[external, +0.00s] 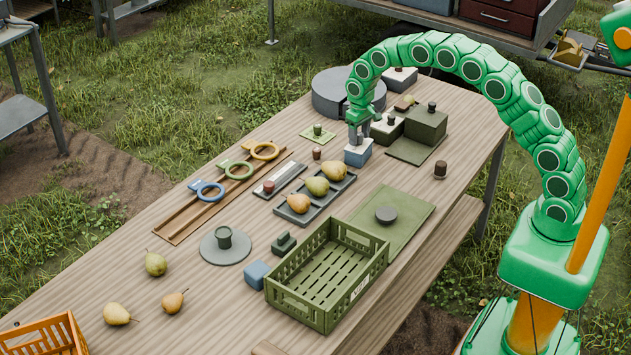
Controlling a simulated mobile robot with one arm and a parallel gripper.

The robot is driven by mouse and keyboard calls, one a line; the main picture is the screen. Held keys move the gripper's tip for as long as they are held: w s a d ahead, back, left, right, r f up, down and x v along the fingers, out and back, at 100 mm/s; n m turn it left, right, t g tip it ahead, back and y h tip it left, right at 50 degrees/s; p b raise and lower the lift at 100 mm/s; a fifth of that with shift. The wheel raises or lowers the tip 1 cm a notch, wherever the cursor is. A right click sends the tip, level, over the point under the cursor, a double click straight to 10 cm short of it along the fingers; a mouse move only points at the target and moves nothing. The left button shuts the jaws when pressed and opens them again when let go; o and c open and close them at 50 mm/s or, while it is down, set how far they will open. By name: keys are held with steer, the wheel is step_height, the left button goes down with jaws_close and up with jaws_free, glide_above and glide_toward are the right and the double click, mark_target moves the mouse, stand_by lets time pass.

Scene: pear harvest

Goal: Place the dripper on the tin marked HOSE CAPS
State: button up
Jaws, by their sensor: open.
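My gripper (359,134) points down at the back half of the table, fingers open, at a blue block with a pale top (358,154). I cannot tell whether the fingers touch it. No HOSE CAPS lettering is legible. Lidded boxes with dark knobs stand beyond: a dark green one (427,124), a pale-topped one (386,131) and a white one (399,80). I cannot tell which small piece is the dripper: a reddish-brown one (316,154), a dark one on a green square (317,130) and a brown one (440,170) stand nearby.
A green crate (347,297) stands at the front, beside a green mat (412,205) with a dark disc. A tray (289,215) holds pears. Coloured rings (207,191) lie along a wooden rail. Loose pears (117,314) lie front left. The table's right edge is mostly clear.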

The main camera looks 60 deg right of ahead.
mark_target(359, 134)
step_height(359, 134, up, 11)
steer(key=s+r, duration=0.8)
steer(key=s, duration=0.4)
steer(key=s+a+r+n+g, duration=0.1)
steer(key=s, duration=2.1)
steer(key=s+a+r, duration=0.1)
steer(key=s, duration=2.1)
steer(key=shift+a+n+g, duration=0.4)
steer(key=shift+o, duration=0.2)
